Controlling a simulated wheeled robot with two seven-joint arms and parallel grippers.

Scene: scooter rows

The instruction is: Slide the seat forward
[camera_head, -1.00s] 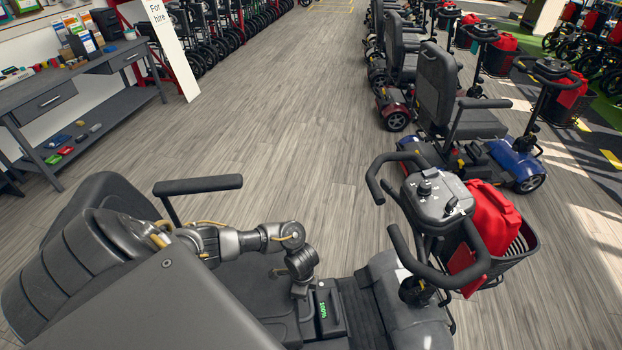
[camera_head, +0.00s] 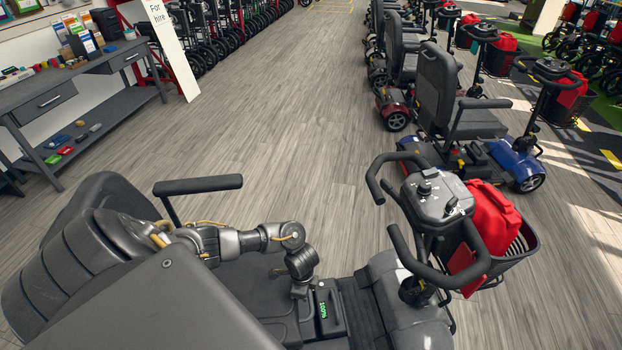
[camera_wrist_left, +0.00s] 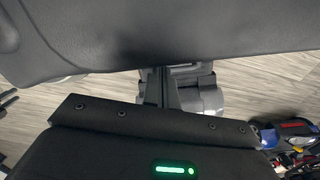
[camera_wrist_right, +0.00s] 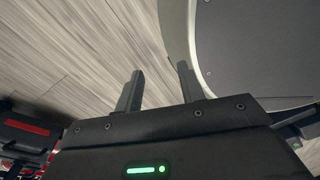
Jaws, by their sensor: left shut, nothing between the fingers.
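The nearest scooter has a black seat, with its cushion (camera_head: 245,283) at the lower middle of the head view, its backrest (camera_head: 102,190) at the left and an armrest (camera_head: 198,185) on the far side. My left arm reaches across the seat, its wrist bent down near the cushion's front; the fingers do not show there. In the left wrist view the left gripper (camera_wrist_left: 161,88) is shut and empty, below a broad dark surface, likely the seat's underside (camera_wrist_left: 150,35). My right gripper (camera_wrist_right: 160,78) is open and empty, its fingers beside a dark rounded panel; it is not visible in the head view.
The scooter's tiller (camera_head: 437,200) and red-bagged front basket (camera_head: 525,245) stand right of the seat. A blue scooter (camera_head: 515,160) and others line the right. A grey workbench (camera_head: 75,85) is at the left. The wooden floor between is clear.

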